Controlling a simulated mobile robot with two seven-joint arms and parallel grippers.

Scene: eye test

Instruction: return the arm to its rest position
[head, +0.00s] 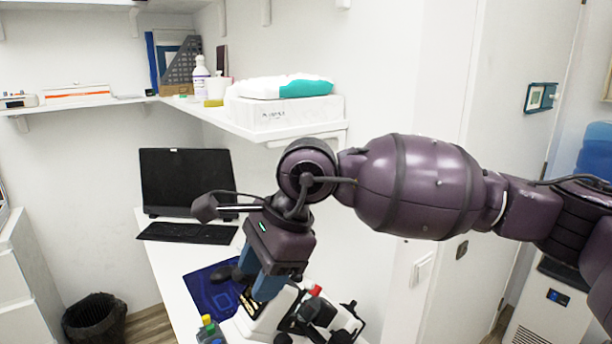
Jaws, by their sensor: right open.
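My right arm (420,187) is purple and reaches in from the right, across the middle of the head view, well above the desk. My right gripper (257,280) hangs from its end and points down, with blue fingers. It is open, and I see nothing held between the fingers. It is above or in front of a white device with black parts (262,318) on the desk and hides part of it; I cannot tell whether they touch. My left gripper is not in view.
A white desk (165,262) carries a dark screen (187,180), a black keyboard (187,233) and a blue mat (207,292). A wall shelf (225,122) with a white box (285,112) is close behind the arm. A black bin (95,320) stands on the floor at left.

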